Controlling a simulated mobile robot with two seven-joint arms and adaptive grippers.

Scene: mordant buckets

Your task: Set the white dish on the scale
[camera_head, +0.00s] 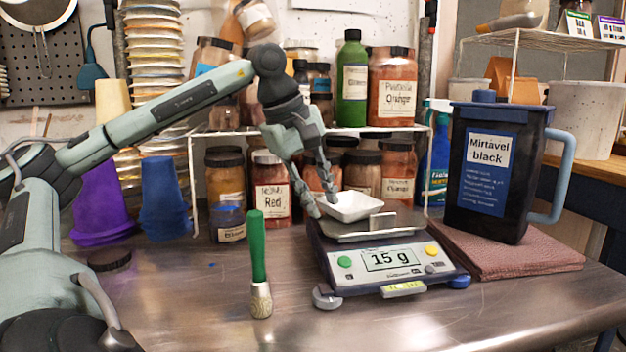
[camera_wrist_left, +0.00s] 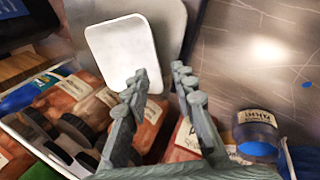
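The white dish (camera_head: 351,206) is a small shallow square tray. It appears to rest on the pan of the scale (camera_head: 391,261), toward its back left, and the display reads 15 g. My left gripper (camera_head: 320,201) is just left of the dish, pointing down. In the left wrist view its fingers (camera_wrist_left: 163,78) are apart with nothing between them. The dish (camera_wrist_left: 122,50) lies beyond the left-hand finger, which overlaps its edge in the picture; I cannot tell whether they touch. My right gripper is not in view.
A green-handled brush (camera_head: 258,262) stands left of the scale. A black pitcher (camera_head: 496,165) stands on a folded brown cloth (camera_head: 525,248) to the right. Jars fill a wire rack (camera_head: 195,185) close behind the gripper. The front of the metal table (camera_head: 210,305) is mostly clear.

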